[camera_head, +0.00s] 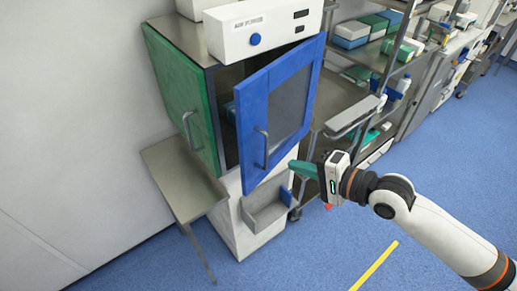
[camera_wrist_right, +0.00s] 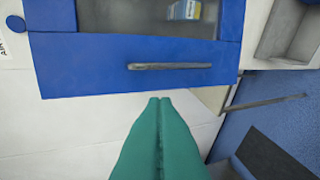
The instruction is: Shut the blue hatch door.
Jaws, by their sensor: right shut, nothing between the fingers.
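The blue hatch door (camera_head: 250,115), with a dark window and a grey vertical handle (camera_head: 262,149), stands partly open on the cabinet, and the dark interior shows past its left edge. In the right wrist view the door (camera_wrist_right: 85,70) and its handle (camera_wrist_right: 170,66) lie ahead of the fingers. My right gripper (camera_head: 292,165) is shut and empty, near the lower part of the door's outer side. In the wrist view its teal fingertips (camera_wrist_right: 160,101) appear just beside the door's handle-side edge; I cannot tell whether they touch it. My left gripper is not in view.
A green door (camera_head: 178,90) with a handle is on the cabinet's left side. A metal side shelf (camera_head: 180,180) juts out at left. A small open bin (camera_head: 265,215) is below the door. A rack (camera_head: 350,115) stands behind at right.

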